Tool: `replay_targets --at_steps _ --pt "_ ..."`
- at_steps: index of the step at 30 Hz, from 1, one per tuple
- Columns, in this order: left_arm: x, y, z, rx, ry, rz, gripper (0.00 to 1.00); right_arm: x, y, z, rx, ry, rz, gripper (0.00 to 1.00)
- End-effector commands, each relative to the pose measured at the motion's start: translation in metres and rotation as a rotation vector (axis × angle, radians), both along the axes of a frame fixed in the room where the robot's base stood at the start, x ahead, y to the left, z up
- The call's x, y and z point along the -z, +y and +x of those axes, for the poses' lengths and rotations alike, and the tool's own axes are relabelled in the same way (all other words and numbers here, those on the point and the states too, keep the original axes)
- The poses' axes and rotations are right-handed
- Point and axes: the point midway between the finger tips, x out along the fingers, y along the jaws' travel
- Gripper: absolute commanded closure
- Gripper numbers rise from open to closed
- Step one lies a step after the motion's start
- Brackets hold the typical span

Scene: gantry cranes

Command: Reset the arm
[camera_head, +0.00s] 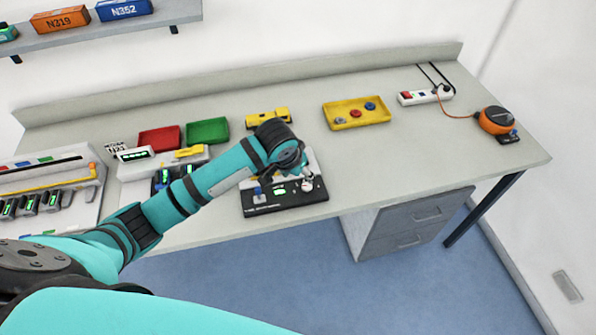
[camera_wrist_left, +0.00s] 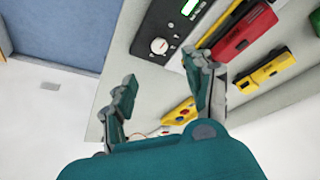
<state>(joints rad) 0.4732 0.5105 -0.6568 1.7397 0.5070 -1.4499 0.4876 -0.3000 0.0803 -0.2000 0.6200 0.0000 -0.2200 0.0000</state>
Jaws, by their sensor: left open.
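My left arm comes in from the left in the head view and reaches over the middle of the bench. Its gripper (camera_head: 292,164) is over the back part of a black control panel (camera_head: 285,197) and partly hides it. In the left wrist view the two fingers of this gripper (camera_wrist_left: 160,68) are spread apart with nothing between them. The panel's white knob (camera_wrist_left: 158,46) and green display (camera_wrist_left: 188,6) show beyond the fingers. My right gripper is not in view.
A yellow tray (camera_head: 378,119) with round pieces, a power strip (camera_head: 426,97) and an orange tape-measure-like device (camera_head: 494,120) stand to the right. Red (camera_head: 159,141) and green (camera_head: 207,132) trays lie behind my arm. A shelf (camera_head: 110,28) hangs at upper left. The bench's right part has bare room.

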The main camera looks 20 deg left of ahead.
Motion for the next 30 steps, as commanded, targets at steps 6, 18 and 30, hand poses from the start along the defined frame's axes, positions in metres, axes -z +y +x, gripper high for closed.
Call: replay_targets --at_steps 6,18,30 --pt "-0.001 0.0 -0.001 0.0 0.0 -0.001 0.47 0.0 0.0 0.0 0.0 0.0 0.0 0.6" --pt "0.003 -0.006 -0.009 0.013 0.004 -0.008 0.47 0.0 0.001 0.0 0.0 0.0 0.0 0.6" --pt "0.027 -0.039 -0.158 0.1 0.012 -0.073 0.47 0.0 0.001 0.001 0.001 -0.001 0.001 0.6"
